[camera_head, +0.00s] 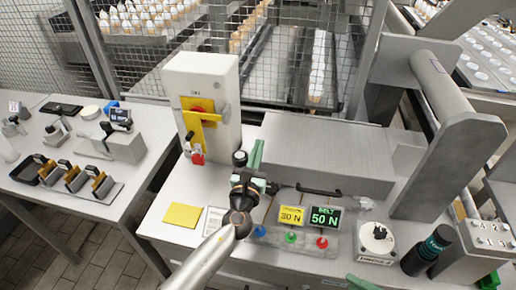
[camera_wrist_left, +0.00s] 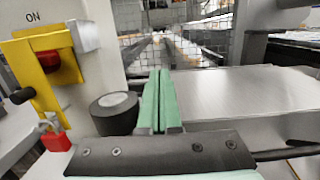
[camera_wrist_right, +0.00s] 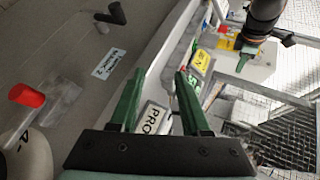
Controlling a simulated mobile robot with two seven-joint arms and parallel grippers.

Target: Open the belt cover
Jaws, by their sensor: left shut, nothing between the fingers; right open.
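The belt cover (camera_head: 325,145) is a wide grey metal lid, lying flat and closed. A black bar handle (camera_head: 319,191) runs along its front edge. The cover also shows at the right of the left wrist view (camera_wrist_left: 245,95). My left gripper (camera_head: 257,154) is shut and empty, its green fingers pressed together at the cover's left end, left of the handle. In the left wrist view the fingers (camera_wrist_left: 160,88) stand beside a black round knob (camera_wrist_left: 114,112). My right gripper (camera_wrist_right: 158,92) is open and empty in the right wrist view, away from the cover.
A switch box (camera_head: 205,95) with a yellow plate and red padlock (camera_head: 197,157) stands left of the cover. Wire mesh (camera_head: 290,50) closes the back.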

